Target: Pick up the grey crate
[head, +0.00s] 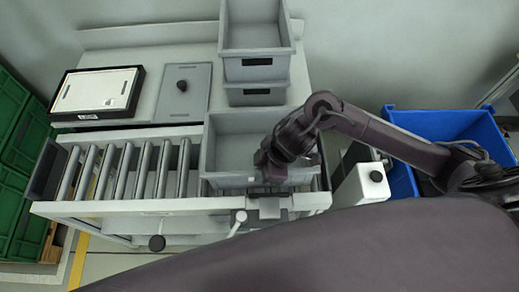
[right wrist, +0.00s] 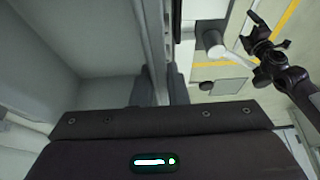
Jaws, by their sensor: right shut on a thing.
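A grey crate (head: 209,145) sits at the right end of the roller conveyor, open side up and seemingly empty. My right gripper (head: 272,176) is at the crate's near wall, right of its middle, and is shut on that wall. The arm hides part of the crate's right side.
More grey crates (head: 256,52) are stacked behind this one. Bare rollers (head: 120,170) lie to its left. A framed white panel (head: 98,92) and a grey plate with a black knob (head: 183,92) lie behind the rollers. A blue bin (head: 440,122) stands right, green crates (head: 25,150) left.

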